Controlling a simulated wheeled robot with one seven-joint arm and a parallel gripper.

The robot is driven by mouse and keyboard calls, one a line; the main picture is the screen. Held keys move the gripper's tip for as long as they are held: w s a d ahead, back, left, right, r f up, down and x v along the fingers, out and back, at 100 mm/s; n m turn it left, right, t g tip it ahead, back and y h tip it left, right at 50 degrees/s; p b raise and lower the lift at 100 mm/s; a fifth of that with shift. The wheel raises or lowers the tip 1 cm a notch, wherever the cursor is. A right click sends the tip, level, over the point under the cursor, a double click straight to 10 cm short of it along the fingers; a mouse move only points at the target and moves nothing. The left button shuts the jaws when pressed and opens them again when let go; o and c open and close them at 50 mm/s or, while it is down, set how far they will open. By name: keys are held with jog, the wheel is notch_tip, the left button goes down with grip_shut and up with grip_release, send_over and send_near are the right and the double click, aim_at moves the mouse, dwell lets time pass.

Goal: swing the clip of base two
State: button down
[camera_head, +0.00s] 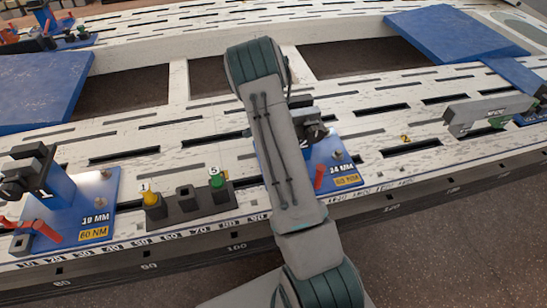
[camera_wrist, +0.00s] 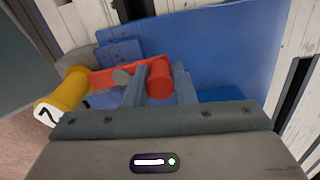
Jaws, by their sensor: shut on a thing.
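Base two (camera_head: 325,158) is a blue plate on the white bench in the head view, marked 24 MM, with a yellow tag at its front edge. Its left part is behind my arm. Its red clip (camera_head: 319,177) shows at the arm's right edge. In the wrist view, the blue plate (camera_wrist: 225,45) fills the middle, and the red clip (camera_wrist: 103,78) runs leftward from a round red knob. My gripper (camera_wrist: 159,84) is shut on the clip at this knob, one finger on each side. The gripper is hidden in the head view.
A yellow numbered cylinder (camera_wrist: 62,97) lies close left of the clip. A dark holder (camera_head: 187,203) with yellow and green pegs stands left of my arm. Base one (camera_head: 90,205) is farther left. A grey bracket (camera_head: 487,112) lies right.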

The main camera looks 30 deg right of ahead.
jog(key=c, duration=1.5)
grip_release()
notch_tip(320, 180, up, 14)
jog(key=p, duration=0.3)
jog(key=s+a+r+n+p, duration=0.3)
jog(key=r, duration=0.5)
jog(key=s+a+r+n+t+y+p, duration=0.1)
jog(key=s+a+r+n+p, duration=0.25)
jog(key=r, duration=0.45)
jog(key=s+a+r+n+p, duration=0.3)
jog(key=a+r, duration=0.1)
jog(key=r, duration=0.4)
jog(key=s+a+r+n+t+p, duration=0.1)
jog(key=s+a+r+n+p, duration=0.1)
jog(key=s+r+n+p, duration=0.2)
jog(key=s+a+r+n+h+p, duration=0.1)
jog(key=s+a+r+n+p, duration=0.2)
jog(key=s+r+n, duration=0.5)
jog(key=s+r+p, duration=0.1)
jog(key=s+r, duration=0.1)
jog(key=s, duration=0.2)
jog(key=shift+s+a+r+t, duration=0.2)
jog(key=shift+s+r+t, duration=0.15)
jog(key=shift+t, duration=0.05)
